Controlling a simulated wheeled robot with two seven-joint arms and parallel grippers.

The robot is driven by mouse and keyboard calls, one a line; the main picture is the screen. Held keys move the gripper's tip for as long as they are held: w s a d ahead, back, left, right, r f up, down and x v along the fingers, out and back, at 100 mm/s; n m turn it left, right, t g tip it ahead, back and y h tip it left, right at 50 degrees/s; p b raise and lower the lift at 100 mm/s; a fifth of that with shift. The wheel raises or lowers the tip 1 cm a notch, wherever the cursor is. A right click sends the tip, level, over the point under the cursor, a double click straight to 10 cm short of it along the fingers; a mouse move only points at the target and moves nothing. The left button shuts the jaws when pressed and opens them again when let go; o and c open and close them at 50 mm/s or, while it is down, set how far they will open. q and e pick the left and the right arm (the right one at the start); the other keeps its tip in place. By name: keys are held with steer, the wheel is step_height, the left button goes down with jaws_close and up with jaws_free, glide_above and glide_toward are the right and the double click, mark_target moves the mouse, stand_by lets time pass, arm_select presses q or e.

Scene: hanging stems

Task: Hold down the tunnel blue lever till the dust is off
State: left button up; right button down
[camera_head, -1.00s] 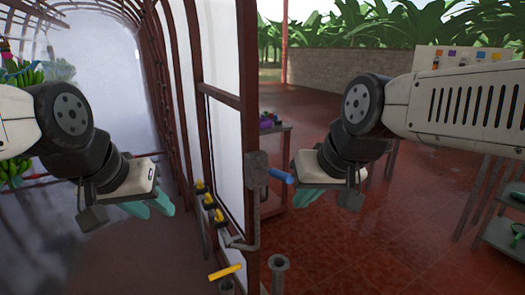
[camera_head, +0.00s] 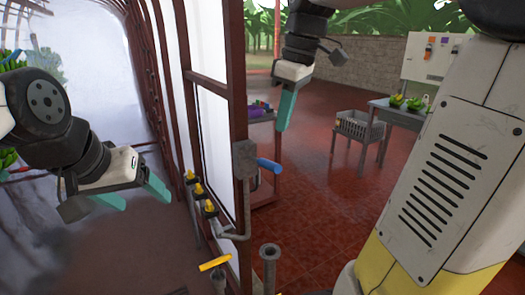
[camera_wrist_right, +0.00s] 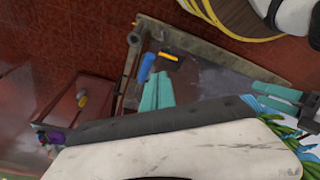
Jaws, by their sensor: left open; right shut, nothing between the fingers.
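The blue lever (camera_head: 269,165) sticks out to the right from a grey box (camera_head: 245,160) on the tunnel's dark red door post. In the right wrist view the blue lever (camera_wrist_right: 147,67) lies just beyond my fingertips. My right gripper (camera_head: 284,122) is shut and empty, above and slightly right of the lever, fingers pointing down; a gap shows between them. Its teal fingers also show in the right wrist view (camera_wrist_right: 157,88). My left gripper (camera_head: 146,206) is open and empty inside the tunnel at left. Pale haze (camera_head: 110,50) fills the tunnel, partly veiling green bananas (camera_head: 8,160).
A yellow lever (camera_head: 214,263) sits on a pipe low at the post, near an open-topped grey pipe (camera_head: 270,252). Several yellow-topped valves (camera_head: 195,190) line the frame. A grey crate (camera_head: 360,125) and a table (camera_head: 395,112) stand at right. The red tiled floor between is clear.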

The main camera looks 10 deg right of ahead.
steer(key=w+r+n+g, duration=0.2)
steer(key=w+n+g, duration=0.2)
steer(key=w+n, duration=0.6)
steer(key=shift+w+d+n+g, duration=0.35)
steer(key=shift+d+n+g, duration=0.05)
steer(key=shift+d+n, duration=0.1)
steer(key=shift+r, duration=0.1)
glide_toward(262, 162)
steer(key=s+f, duration=0.2)
steer(key=s+d+f, duration=0.1)
steer(key=s+f, duration=0.1)
steer(key=f, duration=0.1)
steer(key=shift+s+d+f, duration=0.1)
steer(key=shift+s+f, duration=0.05)
steer(key=shift+s, duration=0.2)
